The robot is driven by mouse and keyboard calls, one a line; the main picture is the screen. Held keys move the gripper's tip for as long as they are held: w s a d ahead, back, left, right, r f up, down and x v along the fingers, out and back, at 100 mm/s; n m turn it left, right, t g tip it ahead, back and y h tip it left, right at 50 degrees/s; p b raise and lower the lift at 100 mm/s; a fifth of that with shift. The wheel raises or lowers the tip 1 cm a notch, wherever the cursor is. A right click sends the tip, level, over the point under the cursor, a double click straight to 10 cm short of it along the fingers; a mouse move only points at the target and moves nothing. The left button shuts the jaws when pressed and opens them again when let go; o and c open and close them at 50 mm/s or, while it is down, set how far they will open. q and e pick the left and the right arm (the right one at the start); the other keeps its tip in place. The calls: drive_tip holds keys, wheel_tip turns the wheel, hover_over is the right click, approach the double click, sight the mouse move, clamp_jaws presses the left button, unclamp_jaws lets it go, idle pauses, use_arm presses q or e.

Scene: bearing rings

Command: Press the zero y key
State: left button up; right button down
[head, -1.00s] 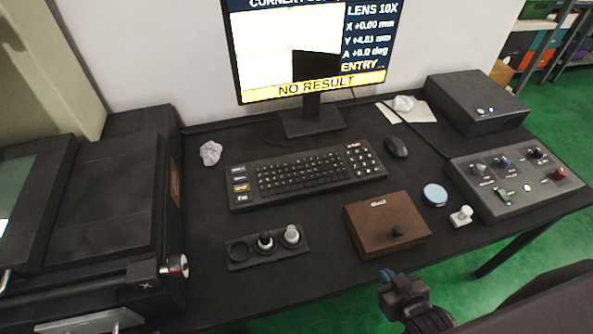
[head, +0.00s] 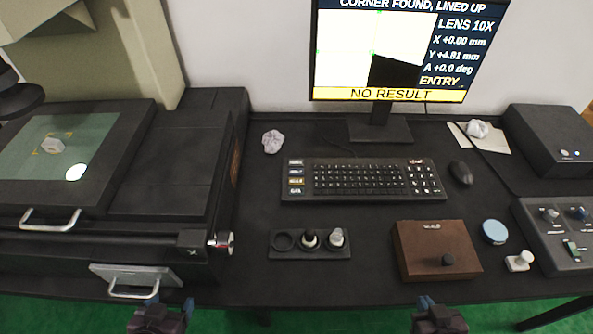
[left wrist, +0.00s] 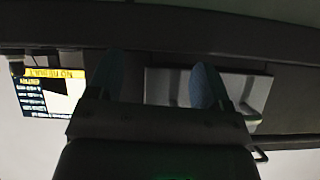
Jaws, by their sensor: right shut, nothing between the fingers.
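The black keyboard (head: 358,180) lies on the table below the monitor. The monitor (head: 390,52) reads Y +4.81 mm and NO RESULT. My left gripper (head: 170,300) is at the table's front edge, well away from the keyboard; its fingers stand apart and empty in the left wrist view (left wrist: 160,82). My right gripper (head: 428,302) is shut and empty in front of the brown box.
A brown box (head: 437,250), a lens holder (head: 310,255), a blue round tin (head: 494,232) and a mouse (head: 461,173) lie around the keyboard. The large stage machine (head: 180,165) fills the left. A grey control box (head: 560,235) stands right.

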use_arm(q)
drive_tip(key=shift+s+d+f, duration=0.1)
drive_tip(key=shift+s+f, duration=0.05)
drive_tip(key=shift+f, duration=0.15)
clamp_jaws()
idle(1.1)
